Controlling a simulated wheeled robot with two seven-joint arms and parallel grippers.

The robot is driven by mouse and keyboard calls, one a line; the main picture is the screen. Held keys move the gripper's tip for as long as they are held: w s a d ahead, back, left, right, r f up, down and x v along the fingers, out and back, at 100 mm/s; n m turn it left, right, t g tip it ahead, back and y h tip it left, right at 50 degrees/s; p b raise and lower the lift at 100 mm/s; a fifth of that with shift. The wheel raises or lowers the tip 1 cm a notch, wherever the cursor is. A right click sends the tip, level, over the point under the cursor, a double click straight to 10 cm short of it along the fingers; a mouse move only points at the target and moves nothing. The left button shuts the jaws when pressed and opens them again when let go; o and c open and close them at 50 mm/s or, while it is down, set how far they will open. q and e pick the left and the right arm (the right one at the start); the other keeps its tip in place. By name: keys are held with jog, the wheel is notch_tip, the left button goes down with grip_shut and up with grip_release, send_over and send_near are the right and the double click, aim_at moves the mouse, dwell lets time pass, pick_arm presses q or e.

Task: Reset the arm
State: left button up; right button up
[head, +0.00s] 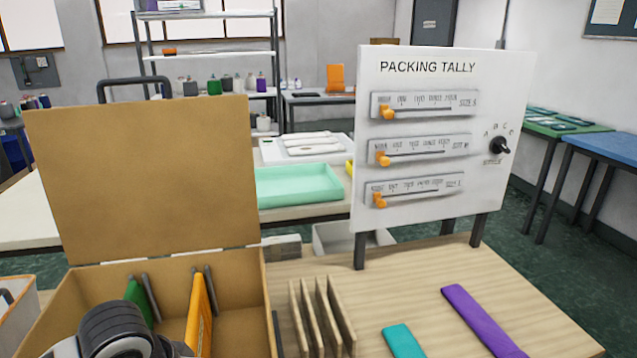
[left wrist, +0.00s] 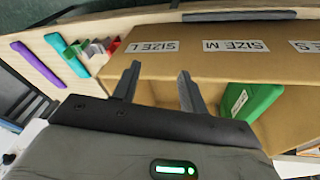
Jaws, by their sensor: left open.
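My left arm (head: 112,330) reaches in at the lower left of the head view, over the open cardboard box; its fingertips are hidden there. In the left wrist view my left gripper (left wrist: 157,80) is open, with nothing between its two dark fingers. It hangs by the box (left wrist: 170,66), whose wall carries labels for sizes L, M and S. My right arm and gripper do not show.
The box (head: 140,180) has its lid raised and holds a green item (head: 138,298) and an orange item (head: 201,310). A wooden rack (head: 322,315), teal strip (head: 403,340) and purple strip (head: 482,320) lie right. The PACKING TALLY board (head: 430,215) stands behind.

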pick_arm(q)
jog(key=s+d+f+m+t+h, duration=0.1)
jog(key=s+d+f, duration=0.2)
jog(key=s+f, duration=0.15)
jog(key=s+a+f+y, duration=0.25)
jog(key=s+a, duration=0.35)
jog(key=s, duration=0.3)
jog(key=w+d+f+t+h, duration=0.2)
jog(key=w+d+f+t, duration=0.3)
jog(key=f, duration=0.4)
jog(key=shift+w+d+t+h, duration=0.2)
jog(key=shift+w+t+h, duration=0.25)
jog(key=shift+t, duration=0.35)
